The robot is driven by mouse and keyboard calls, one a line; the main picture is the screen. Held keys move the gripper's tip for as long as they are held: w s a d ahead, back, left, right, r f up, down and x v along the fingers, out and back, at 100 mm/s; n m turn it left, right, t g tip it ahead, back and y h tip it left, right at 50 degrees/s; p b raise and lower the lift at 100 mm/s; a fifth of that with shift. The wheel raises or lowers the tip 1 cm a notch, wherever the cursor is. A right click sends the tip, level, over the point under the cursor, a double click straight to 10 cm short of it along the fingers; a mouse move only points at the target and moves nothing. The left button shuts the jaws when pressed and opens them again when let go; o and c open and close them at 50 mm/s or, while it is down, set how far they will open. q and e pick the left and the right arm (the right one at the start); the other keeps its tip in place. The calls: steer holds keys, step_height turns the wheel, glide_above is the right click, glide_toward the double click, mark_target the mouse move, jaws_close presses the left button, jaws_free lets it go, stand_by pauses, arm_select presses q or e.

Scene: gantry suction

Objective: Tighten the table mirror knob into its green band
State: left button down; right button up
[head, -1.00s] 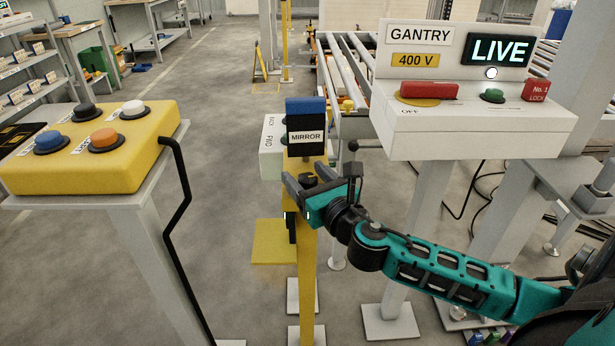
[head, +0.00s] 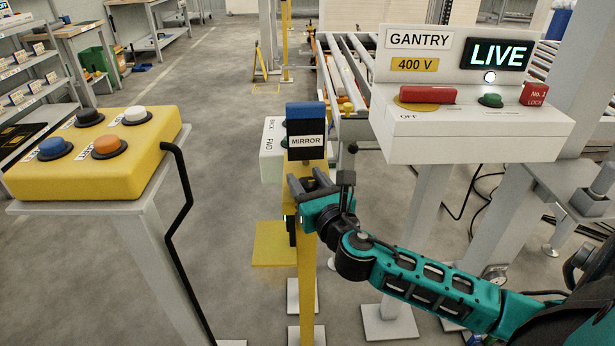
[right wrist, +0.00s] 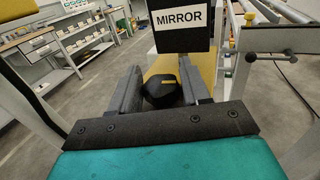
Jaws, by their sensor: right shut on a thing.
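The black mirror knob (right wrist: 162,92) sits between my right gripper's fingers in the right wrist view, with a small yellow mark on its top. It is on the yellow post (head: 307,265), below the dark plate labelled MIRROR (head: 305,141). My right gripper (head: 309,184) reaches in from the right and is shut on the knob, which is mostly hidden by the fingers in the head view. I cannot make out a green band in either view. My left gripper is not in view.
A white gantry panel (head: 470,145) reading LIVE stands at the right, above my right forearm. A yellow button box (head: 90,180) on a stand is at the left, with a bent black rod (head: 175,220).

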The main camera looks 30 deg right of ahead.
steer(key=m+h+p, duration=0.1)
steer(key=h, duration=0.1)
steer(key=m+g+h+p, duration=0.1)
steer(key=h, duration=0.1)
steer(key=shift+a+r+m, duration=0.1)
steer(key=shift+m, duration=0.3)
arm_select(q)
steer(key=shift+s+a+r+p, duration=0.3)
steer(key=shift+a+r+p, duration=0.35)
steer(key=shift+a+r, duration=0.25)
arm_select(e)
steer(key=shift+m+g+h, duration=0.9)
steer(key=shift+m+h, duration=0.1)
steer(key=shift+h, duration=0.5)
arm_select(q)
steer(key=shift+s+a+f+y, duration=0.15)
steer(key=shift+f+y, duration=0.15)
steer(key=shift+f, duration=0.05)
arm_select(e)
steer(key=o, duration=0.7)
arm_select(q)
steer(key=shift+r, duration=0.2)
arm_select(e)
steer(key=shift+o, duration=1.2)
arm_select(q)
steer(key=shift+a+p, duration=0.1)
steer(key=shift+p, duration=0.2)
arm_select(e)
steer(key=v, duration=1.2)
steer(key=shift+s+a, duration=0.3)
